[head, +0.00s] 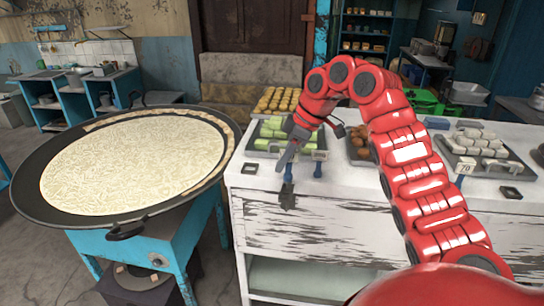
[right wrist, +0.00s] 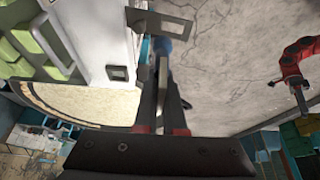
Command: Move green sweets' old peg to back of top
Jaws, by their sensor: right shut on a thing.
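The green sweets (head: 272,128) lie in a dark tray near the left end of the white counter top (head: 330,190). My right gripper (head: 289,160) points down in front of that tray, at the counter's front edge. It is shut on a peg (head: 288,190) with a blue part and a dark flat tag. In the right wrist view the peg's tag frame (right wrist: 160,22) shows beyond the fingers. Another blue peg (head: 318,170) stands just right of it, by the tray's front. My left gripper (right wrist: 287,84) shows small in the right wrist view, and its jaws are unclear.
Flat square frames (head: 250,168) (head: 510,193) lie on the counter top. Trays of yellow sweets (head: 278,99), brown sweets (head: 360,145) and white blocks (head: 485,145) stand on it. A large round pan (head: 225,125) is close to the counter's left side.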

